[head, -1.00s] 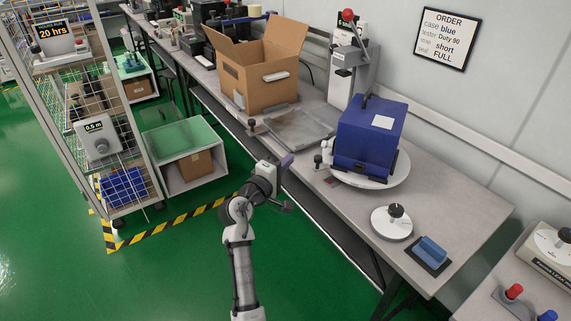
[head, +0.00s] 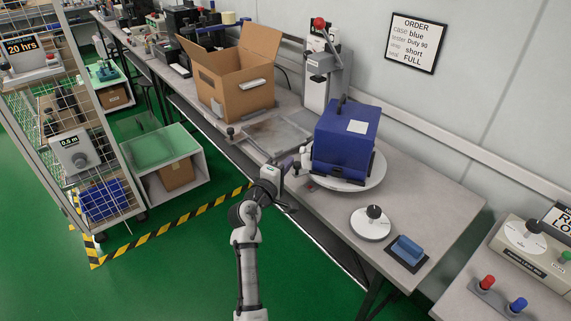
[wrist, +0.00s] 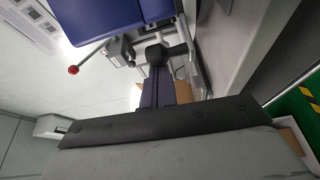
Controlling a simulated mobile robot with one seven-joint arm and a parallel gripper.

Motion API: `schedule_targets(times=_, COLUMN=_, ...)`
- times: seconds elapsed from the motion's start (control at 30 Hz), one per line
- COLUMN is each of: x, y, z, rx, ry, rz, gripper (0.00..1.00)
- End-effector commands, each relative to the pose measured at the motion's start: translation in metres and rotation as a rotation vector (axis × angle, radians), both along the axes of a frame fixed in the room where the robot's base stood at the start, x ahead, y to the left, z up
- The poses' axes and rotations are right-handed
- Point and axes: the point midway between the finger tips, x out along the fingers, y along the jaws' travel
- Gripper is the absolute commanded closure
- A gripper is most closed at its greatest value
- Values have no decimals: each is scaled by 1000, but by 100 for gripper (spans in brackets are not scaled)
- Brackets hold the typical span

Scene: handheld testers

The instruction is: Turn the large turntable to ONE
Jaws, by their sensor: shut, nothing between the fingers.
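The large turntable (head: 371,177) is a white disc near the middle of the bench. A blue case (head: 344,145) with a white label stands on it, held by dark brackets, and hides most of the disc. My gripper (head: 304,158) is shut and empty at the turntable's left side, close to the case. In the wrist view my dark purple fingers (wrist: 157,88) are together, with a black knob-like piece (wrist: 157,53) right at their tips; I cannot tell whether they touch it. The blue case (wrist: 105,15) shows beyond them. No ONE mark is readable.
A smaller white dial (head: 370,224) with a black knob and a blue block on a dark pad (head: 407,249) lie to the right. A grey plate (head: 275,135), an open cardboard box (head: 235,95) and a lever press (head: 320,85) stand left and behind.

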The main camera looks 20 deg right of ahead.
Motion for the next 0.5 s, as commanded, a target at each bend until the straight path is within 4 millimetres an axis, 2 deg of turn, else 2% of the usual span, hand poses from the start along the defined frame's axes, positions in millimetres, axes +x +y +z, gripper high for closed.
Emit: schedule_targets(times=0.5, x=-7, y=0, z=1, rx=0, ry=0, rz=53, gripper=100)
